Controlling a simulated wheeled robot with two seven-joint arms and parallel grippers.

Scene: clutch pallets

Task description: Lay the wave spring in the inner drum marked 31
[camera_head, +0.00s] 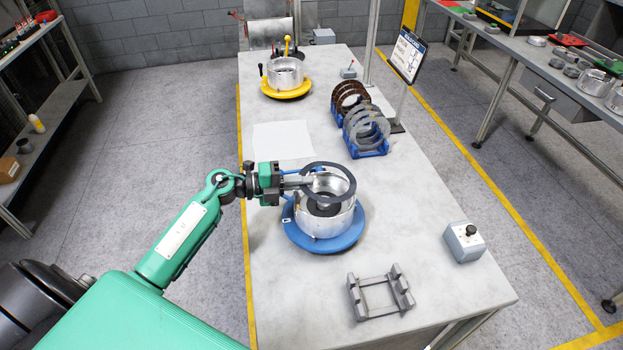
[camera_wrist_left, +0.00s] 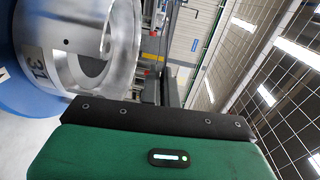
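A thin dark ring, apparently the wave spring (camera_head: 331,164), is held by its near left edge in my left gripper (camera_head: 303,181). The gripper is shut on it. The ring hangs roughly flat above the open top of a silver drum (camera_head: 325,222), apart from its floor as far as I can tell. The drum sits on a round blue base (camera_head: 347,241) and has a dark ring and a hub inside. In the left wrist view the drum (camera_wrist_left: 120,45) carries the label 31 (camera_wrist_left: 37,65). The fingertips are hidden there. My right gripper is not in view.
Blue racks of brown friction discs (camera_head: 346,94) and grey plates (camera_head: 368,125) stand behind the drum. A second drum on a yellow base (camera_head: 287,91) is at the far end. An empty grey stand (camera_head: 379,294) and a button box (camera_head: 464,242) are in front. A white sheet (camera_head: 283,140) lies at left.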

